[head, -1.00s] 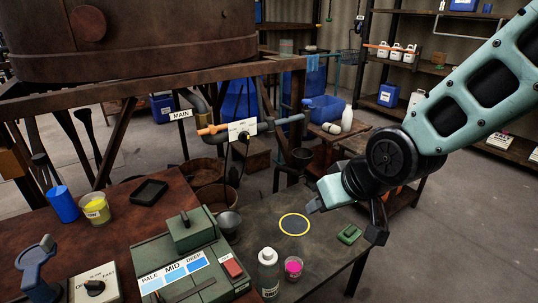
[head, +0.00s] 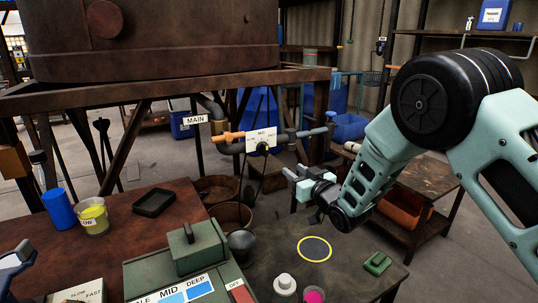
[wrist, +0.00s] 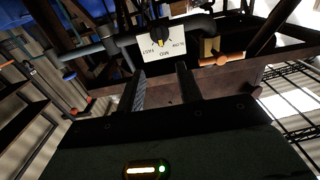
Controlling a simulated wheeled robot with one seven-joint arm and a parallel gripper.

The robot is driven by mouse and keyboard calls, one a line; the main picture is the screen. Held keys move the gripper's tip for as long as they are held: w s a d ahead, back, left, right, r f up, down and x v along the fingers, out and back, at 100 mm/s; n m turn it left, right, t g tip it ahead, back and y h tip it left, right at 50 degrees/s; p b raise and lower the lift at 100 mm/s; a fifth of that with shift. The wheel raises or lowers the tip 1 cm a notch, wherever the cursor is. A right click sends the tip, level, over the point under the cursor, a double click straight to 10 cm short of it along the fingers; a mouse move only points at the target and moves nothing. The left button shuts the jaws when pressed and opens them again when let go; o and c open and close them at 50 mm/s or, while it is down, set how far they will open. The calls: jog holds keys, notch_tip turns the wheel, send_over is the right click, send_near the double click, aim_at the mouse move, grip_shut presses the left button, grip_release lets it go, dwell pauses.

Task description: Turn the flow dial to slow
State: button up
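The flow dial (head: 262,146) is a small black knob on a white plate (head: 250,136) fixed to the pipe under the vat. The plate also shows in the wrist view (wrist: 180,48), upside down, with SLOW on the right, MID at the bottom and FAST on the left. The knob (wrist: 160,35) has a yellow pointer that seems to face MID. My gripper (head: 288,177) is open and empty, below and to the right of the dial, apart from it. In the wrist view its two fingers (wrist: 162,78) stand apart beneath the plate.
A second dial box (head: 85,293) with SLOW and FAST marks is at the bottom left. Buckets (head: 232,215) stand below the pipe. The bench (head: 345,270) has a yellow ring.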

aim_at(267, 150)
jog(key=x, duration=1.5)
jog(key=shift+w+a, duration=0.3)
grip_shut()
